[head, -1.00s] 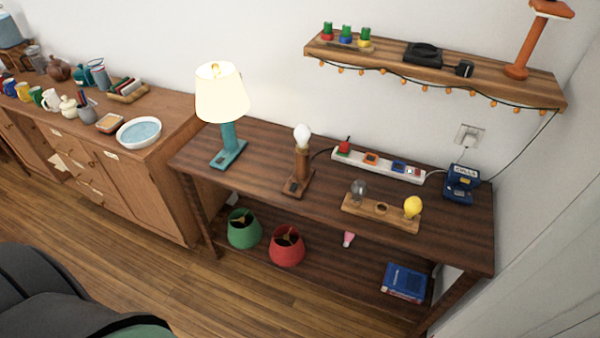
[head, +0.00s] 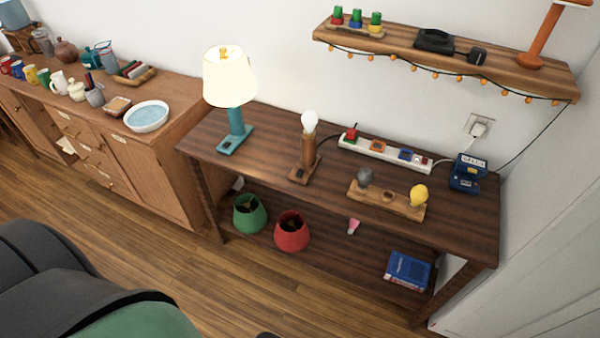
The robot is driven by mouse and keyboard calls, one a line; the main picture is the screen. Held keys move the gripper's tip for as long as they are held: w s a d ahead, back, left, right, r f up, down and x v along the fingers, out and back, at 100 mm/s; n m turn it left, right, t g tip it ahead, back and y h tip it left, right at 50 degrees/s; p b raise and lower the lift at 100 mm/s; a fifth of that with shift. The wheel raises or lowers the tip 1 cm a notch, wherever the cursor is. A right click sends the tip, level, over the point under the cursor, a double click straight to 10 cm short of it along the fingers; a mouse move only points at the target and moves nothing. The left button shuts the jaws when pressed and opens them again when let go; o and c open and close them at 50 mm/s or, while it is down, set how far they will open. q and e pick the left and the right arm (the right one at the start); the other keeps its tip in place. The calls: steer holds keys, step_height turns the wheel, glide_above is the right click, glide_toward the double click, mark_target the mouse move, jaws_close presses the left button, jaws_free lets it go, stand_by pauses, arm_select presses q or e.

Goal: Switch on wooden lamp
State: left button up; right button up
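The wooden lamp (head: 308,155) stands upright on the dark wooden table (head: 265,128). It has a brown wooden stem and base and a bare white bulb (head: 310,121) with no shade. A small dark patch shows on its base (head: 301,173). I cannot tell for sure whether the bulb is lit. A teal lamp (head: 235,130) with a cream shade stands to its left, and its shade looks bright. Neither of my grippers is in view.
A power strip (head: 385,152) with coloured plugs lies behind the lamp. A wooden bulb holder (head: 372,197) and a blue box (head: 467,172) stand to the right. Green (head: 249,214) and red (head: 292,232) shades sit on the lower shelf. Wooden floor (head: 215,270) in front is clear.

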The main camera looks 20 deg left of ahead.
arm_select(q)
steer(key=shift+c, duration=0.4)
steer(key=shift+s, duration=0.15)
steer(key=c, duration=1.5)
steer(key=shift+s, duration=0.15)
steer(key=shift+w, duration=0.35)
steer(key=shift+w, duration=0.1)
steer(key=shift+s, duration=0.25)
